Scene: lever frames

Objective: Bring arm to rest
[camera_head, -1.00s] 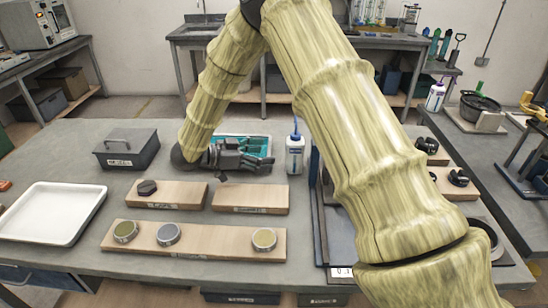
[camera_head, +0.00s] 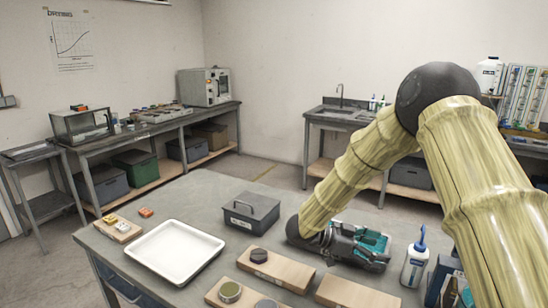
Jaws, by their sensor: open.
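My gripper (camera_head: 362,248) is at the end of my bamboo-like arm, low over the grey table (camera_head: 205,200). It points right, in front of a teal tray (camera_head: 372,238) that it partly hides. The fingers are dark and look empty. A white squeeze bottle with a blue tip (camera_head: 415,262) stands to the right of the fingertips, apart from them.
A white tray (camera_head: 176,252) lies at the table's left. Wooden boards (camera_head: 275,268) with dark and metal discs are at the front. Side benches (camera_head: 150,130), a sink (camera_head: 340,112) and an oven (camera_head: 205,88) stand against the walls. Bare tabletop shows behind the white tray.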

